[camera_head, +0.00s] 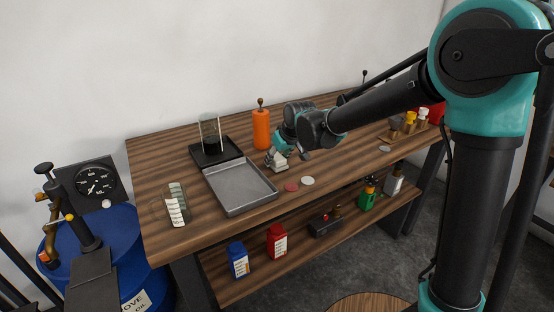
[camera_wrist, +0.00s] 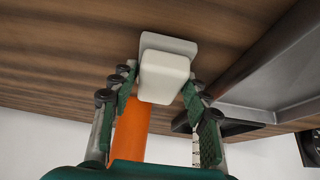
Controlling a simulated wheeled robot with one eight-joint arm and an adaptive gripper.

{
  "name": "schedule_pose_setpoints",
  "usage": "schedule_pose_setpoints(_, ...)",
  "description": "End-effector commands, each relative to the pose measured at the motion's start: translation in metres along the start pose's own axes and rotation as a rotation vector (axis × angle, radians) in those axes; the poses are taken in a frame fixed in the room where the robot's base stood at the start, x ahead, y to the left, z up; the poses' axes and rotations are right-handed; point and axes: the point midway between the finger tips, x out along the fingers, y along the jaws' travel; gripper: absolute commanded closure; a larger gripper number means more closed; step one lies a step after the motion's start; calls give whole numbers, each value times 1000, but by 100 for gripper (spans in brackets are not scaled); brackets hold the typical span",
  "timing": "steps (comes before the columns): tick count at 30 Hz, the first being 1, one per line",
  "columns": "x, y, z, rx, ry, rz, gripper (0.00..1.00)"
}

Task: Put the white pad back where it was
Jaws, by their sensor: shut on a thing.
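A white block with a wider pale plate at its end, seemingly the white pad (camera_wrist: 165,72), is between the fingers of my gripper (camera_wrist: 158,94) in the wrist view. My gripper is shut on its sides. In the head view, my gripper (camera_head: 281,155) is over the wooden table, with the pale block (camera_head: 277,164) just below it, right of the grey tray. I cannot tell whether the plate touches the tabletop. A flat white disc (camera_head: 307,181) lies apart, near the table's front edge, beside a red disc (camera_head: 291,186).
The grey tray (camera_head: 233,210) is close to the left of my gripper. An orange cylinder (camera_head: 261,130) stands behind it. A black-based glass device (camera_head: 210,140) is behind the tray. A rack of small bottles (camera_head: 408,128) stands at right. Bare tabletop (camera_head: 345,165) lies to the right.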

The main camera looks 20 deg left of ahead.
Motion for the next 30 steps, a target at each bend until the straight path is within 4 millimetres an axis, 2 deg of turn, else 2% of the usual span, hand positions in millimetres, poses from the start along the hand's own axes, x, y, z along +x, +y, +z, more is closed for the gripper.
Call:
schedule_pose_setpoints(11, 4, 0, 2, 0, 0, 0, 93)
schedule_pose_setpoints(12, 4, 0, 2, 0, 0, 0, 51)
schedule_pose_setpoints(17, 4, 0, 2, 0, 0, 0, 33)
schedule_pose_setpoints(26, 3, 0, 2, 0, 0, 0, 33)
schedule_pose_setpoints(30, -6, 0, 1, 0, 0, 0, 33)
